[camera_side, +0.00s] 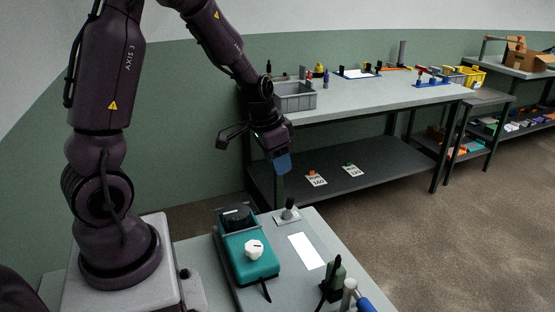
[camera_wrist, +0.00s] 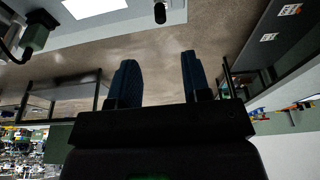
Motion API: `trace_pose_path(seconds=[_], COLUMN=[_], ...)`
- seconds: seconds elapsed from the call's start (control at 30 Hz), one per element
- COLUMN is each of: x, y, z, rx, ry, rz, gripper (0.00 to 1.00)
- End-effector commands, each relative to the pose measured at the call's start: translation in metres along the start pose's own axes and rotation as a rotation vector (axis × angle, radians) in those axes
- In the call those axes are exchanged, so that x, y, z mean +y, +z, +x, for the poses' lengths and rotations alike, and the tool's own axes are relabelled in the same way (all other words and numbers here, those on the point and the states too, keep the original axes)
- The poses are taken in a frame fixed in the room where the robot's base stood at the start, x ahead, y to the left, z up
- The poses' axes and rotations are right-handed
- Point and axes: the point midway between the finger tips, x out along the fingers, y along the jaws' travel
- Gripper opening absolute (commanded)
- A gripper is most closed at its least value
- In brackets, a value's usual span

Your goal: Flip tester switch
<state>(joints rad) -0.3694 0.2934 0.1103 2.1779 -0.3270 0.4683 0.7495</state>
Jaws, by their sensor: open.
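A small toggle switch (camera_side: 289,213) with an upright dark-tipped lever stands on a light plate at the back of the grey bench. A dark rounded piece at the top edge of the wrist view looks like its lever (camera_wrist: 160,13). Beside it, to the left in the side view, is a teal box (camera_side: 250,266) with a white knob (camera_side: 254,249) and a black round part. I cannot tell whether this box is the tester. My gripper (camera_side: 282,163) hangs above and behind the switch, apart from it. Its blue fingers (camera_wrist: 157,80) are open with nothing between them.
A white sheet (camera_side: 307,251) lies on the bench; it also shows in the wrist view (camera_wrist: 94,7). A dark green tool (camera_side: 334,276) and a blue-handled item (camera_side: 364,303) stand at the front. A table with a grey bin (camera_side: 295,101) is behind my gripper.

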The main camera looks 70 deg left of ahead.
Motion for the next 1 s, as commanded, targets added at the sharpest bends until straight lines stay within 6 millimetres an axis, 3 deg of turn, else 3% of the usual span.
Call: trace_pose_path(seconds=[0.13, 0.3, 0.43, 0.53, 1.0], x=[0.009, 0.004, -0.001, 0.000, 0.000], y=[-0.015, -0.039, -0.037, -0.033, -0.010], z=[0.011, 0.011, 0.004, 0.011, 0.098], rx=[-0.029, -0.171, -0.245, -0.258, -0.257], ry=[0.006, 0.004, -0.003, 0.000, 0.001], rz=[0.063, 0.073, 0.017, -0.002, -0.001], gripper=[0.44, 0.44, 0.44, 0.44, 0.44])
